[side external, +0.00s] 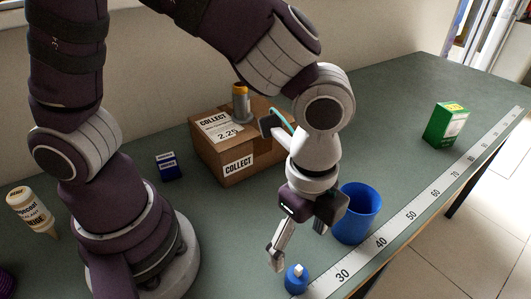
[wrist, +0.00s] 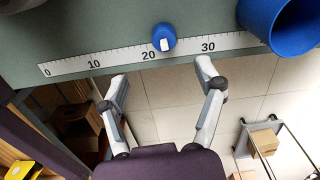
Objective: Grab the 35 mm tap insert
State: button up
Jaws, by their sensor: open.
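The tap insert (side external: 296,278) looks to be the small round blue part with a white square stem, standing on the bench by the measuring strip near the front edge. In the wrist view the tap insert (wrist: 162,38) sits between the 20 and 30 marks, overlapping the strip. My gripper (side external: 298,243) is open and empty, above and close to the insert. In the wrist view its two fingers (wrist: 161,74) are spread apart, and the insert shows beyond the tips, roughly centred between them. No size marking is readable on it.
A blue cup (side external: 357,214) stands close to my gripper; it is also in the wrist view (wrist: 281,24). A cardboard box (side external: 237,170) carries a grey cylinder with an orange top (side external: 241,103). A green box (side external: 446,124), small blue box (side external: 167,167) and white bottle (side external: 32,209) stand apart.

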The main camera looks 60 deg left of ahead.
aim_at(299, 267)
jog(key=f, duration=1)
jog(key=shift+w, duration=0.3)
jog(key=c, duration=1.2)
